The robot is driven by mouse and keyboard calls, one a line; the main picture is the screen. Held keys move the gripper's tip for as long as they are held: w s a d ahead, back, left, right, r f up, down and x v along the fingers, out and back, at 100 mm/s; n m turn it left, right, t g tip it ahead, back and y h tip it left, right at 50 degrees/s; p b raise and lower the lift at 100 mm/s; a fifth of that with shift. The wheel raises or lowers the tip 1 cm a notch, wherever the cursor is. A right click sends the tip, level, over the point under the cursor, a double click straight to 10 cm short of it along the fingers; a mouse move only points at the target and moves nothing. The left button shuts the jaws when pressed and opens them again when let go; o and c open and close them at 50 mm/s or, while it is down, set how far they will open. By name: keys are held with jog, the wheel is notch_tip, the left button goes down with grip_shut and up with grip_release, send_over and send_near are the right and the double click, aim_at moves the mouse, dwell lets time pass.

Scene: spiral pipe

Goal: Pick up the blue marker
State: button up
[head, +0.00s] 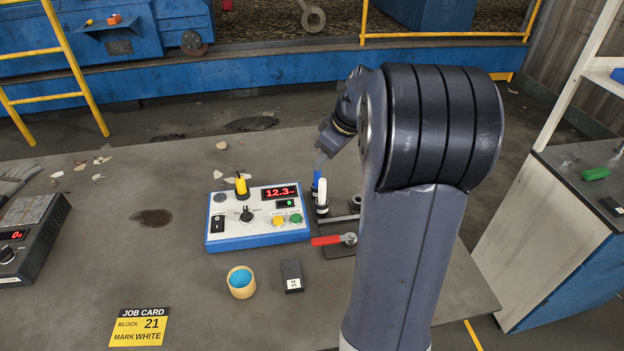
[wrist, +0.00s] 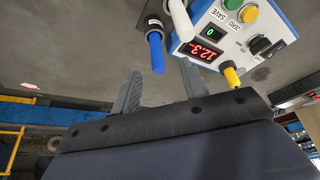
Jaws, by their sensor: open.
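The blue marker (head: 316,176) stands upright in a dark holder beside the control box in the head view. In the wrist view the blue marker (wrist: 156,54) has its free end in the gap between my fingertips. My gripper (wrist: 160,72) is open, with one finger on each side of the marker and no visible contact. In the head view my gripper (head: 321,158) is just above the marker and partly hidden by my arm. A white marker (head: 322,190) stands close by, and it also shows in the wrist view (wrist: 179,28).
The blue-and-white control box (head: 258,232) with a yellow marker (head: 241,186) is left of the holders. The table's left middle is mostly clear.

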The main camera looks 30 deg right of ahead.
aim_at(315, 172)
jog(key=x, duration=0.5)
jog(key=p+x, duration=0.1)
jog(key=x, duration=0.2)
jog(key=shift+w+r, duration=0.1)
jog(key=shift+w, duration=0.25)
grip_shut()
